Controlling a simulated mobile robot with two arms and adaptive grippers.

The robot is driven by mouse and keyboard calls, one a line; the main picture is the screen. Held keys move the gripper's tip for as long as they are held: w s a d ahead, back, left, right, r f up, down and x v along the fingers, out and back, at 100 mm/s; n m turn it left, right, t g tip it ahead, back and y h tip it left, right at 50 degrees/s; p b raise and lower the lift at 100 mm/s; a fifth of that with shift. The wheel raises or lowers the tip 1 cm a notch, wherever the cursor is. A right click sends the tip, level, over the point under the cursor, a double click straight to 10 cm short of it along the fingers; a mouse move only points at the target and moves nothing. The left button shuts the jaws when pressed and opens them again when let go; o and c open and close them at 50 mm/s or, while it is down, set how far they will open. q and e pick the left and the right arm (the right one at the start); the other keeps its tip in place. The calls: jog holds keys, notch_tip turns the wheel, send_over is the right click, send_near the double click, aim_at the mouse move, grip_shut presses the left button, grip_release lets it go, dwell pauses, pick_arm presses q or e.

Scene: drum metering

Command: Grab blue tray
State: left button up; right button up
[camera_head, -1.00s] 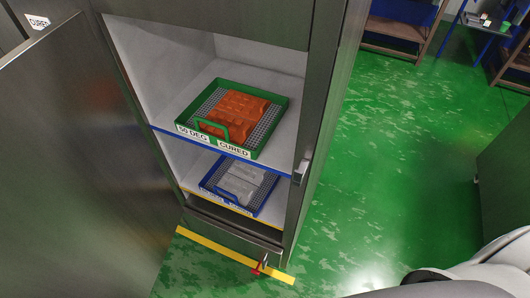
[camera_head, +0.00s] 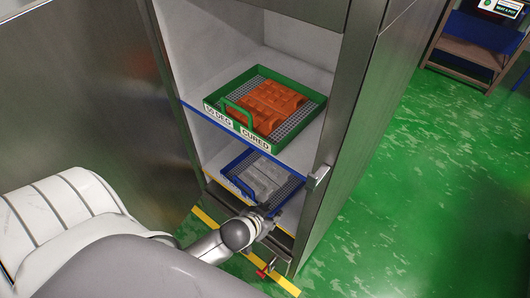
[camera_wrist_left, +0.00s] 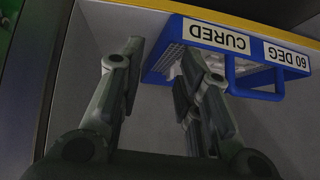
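The blue tray (camera_head: 236,161) sits on the lower shelf of the open cabinet and carries a grey block (camera_head: 263,178). In the left wrist view the tray (camera_wrist_left: 256,49) appears upside down, with "60 DEG" and "CURED" labels and a blue handle (camera_wrist_left: 262,93) on its front. My left gripper (camera_head: 262,212) is at the tray's front, partly hidden in the head view. In the left wrist view its fingers (camera_wrist_left: 160,58) are apart, with a tray corner seen between them and the handle right of them. I cannot tell whether they touch the tray. My right gripper is not in view.
A green tray (camera_head: 211,109) with an orange block (camera_head: 268,105) sits on the shelf above. The open cabinet door (camera_head: 80,100) stands at the left and the cabinet side wall (camera_head: 365,130) at the right. Green floor (camera_head: 430,200) is free at the right.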

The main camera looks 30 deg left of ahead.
aim_at(292, 193)
pick_arm(q)
jog(key=w+t, duration=0.1)
jog(key=w, duration=0.1)
jog(key=w+r+t+h, duration=0.1)
jog(key=w, duration=0.1)
jog(key=shift+w+d+r, duration=0.15)
jog(key=shift+t, duration=0.3)
jog(key=x, duration=0.5)
jog(key=shift+w+d+b, duration=0.1)
jog(key=shift+w+b, duration=0.15)
jog(key=shift+b, duration=0.15)
jog(key=shift+x, duration=2.65)
grip_shut()
